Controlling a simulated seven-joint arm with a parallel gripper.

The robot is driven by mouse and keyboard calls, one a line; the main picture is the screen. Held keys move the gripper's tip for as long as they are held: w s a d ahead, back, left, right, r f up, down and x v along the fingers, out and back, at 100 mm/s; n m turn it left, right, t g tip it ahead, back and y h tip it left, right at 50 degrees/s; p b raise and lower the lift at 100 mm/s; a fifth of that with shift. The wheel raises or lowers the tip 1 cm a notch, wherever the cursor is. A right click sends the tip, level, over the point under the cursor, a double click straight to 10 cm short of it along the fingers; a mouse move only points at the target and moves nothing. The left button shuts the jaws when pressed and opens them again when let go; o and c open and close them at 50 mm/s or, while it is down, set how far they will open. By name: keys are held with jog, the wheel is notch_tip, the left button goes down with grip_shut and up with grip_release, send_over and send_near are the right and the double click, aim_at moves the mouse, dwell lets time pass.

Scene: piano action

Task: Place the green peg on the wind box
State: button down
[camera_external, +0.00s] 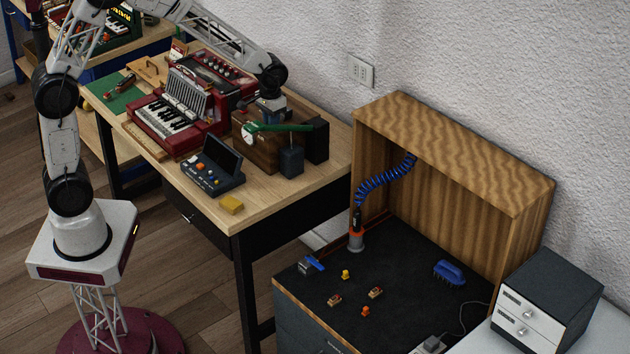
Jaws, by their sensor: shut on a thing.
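The green peg (288,127) lies level, its length running left to right, at the top of the brown wooden wind box (258,153) on the workbench. My gripper (268,120) reaches down from above and is shut on the green peg near its left part. I cannot tell whether the peg touches the top of the box or hangs just above it. A white round gauge sits at the box's front left, close under the peg. The fingertips are small and partly hidden in this view.
A red accordion (178,112) stands left of the box. Dark blocks (291,162) stand at the box's right. A wooden booth (450,165) is further right.

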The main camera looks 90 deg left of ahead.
jog(key=shift+f, duration=0.5)
jog(key=shift+f, duration=0.15)
jog(key=c, duration=1.1)
grip_release()
notch_tip(320, 180, up, 12)
jog(key=shift+r, duration=0.15)
dwell(0.3)
